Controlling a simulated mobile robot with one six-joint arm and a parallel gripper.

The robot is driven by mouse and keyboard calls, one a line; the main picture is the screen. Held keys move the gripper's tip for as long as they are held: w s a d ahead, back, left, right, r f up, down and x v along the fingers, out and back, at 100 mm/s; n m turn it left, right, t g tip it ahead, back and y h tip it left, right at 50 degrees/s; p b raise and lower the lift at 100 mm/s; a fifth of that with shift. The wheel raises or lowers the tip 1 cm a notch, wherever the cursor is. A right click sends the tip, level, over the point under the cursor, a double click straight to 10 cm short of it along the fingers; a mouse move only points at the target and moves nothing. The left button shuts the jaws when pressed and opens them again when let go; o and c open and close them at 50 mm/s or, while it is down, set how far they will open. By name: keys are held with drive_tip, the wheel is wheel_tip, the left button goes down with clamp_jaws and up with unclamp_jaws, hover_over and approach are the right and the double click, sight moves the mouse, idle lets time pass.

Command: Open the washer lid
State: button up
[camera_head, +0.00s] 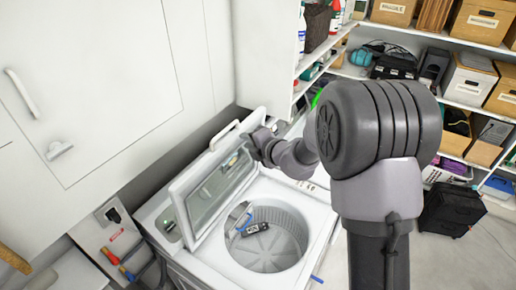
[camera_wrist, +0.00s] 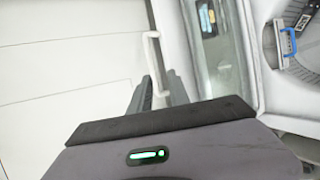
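The white top-loading washer (camera_head: 180,262) stands below and left of my arm. Its lid (camera_head: 178,205), a pale frame around a glass pane, is raised and tilted back, so the round drum (camera_head: 262,262) is exposed. My gripper (camera_head: 250,150) is by the lid's upper right edge. In the wrist view the lid (camera_wrist: 207,75) is to the right of my dark fingers (camera_wrist: 160,80). The fingers stand apart, with the lower end of a white handle (camera_wrist: 152,50) between or just beyond them. I cannot tell whether they touch it.
A dark device (camera_head: 256,228) and a blue-handled item lie in the drum. White cabinets (camera_head: 90,90) rise behind the washer at left. Shelves with cardboard boxes (camera_head: 482,20) fill the back right. A black case (camera_head: 450,208) stands on the floor at right.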

drive_tip(key=v, duration=0.6)
drive_tip(key=shift+s+d+r, duration=0.15)
drive_tip(key=shift+s+r, duration=0.05)
drive_tip(key=shift+s, duration=0.1)
drive_tip(key=shift+c, duration=0.4)
